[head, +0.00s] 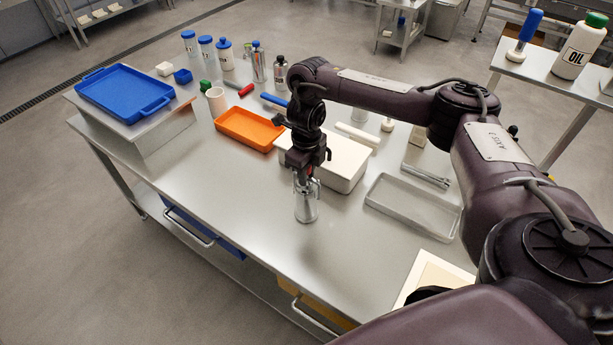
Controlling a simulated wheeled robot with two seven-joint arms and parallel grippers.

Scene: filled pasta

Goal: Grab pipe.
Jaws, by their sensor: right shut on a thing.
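My right gripper (306,180) points down over the front middle of the steel table (240,205). It is shut on a shiny metal piece (306,208), wider at the bottom, held upright by its upper part. I cannot tell for sure whether this piece is the pipe, or whether its base touches the table. The fingers hide part of its top. My left gripper is not in view.
Behind the gripper are an orange tray (249,129) and a whitish box (346,166). A shallow grey tray (413,206) lies to the right. A blue tray (124,92) sits on a raised stand at left. Bottles stand at the back. The front left tabletop is clear.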

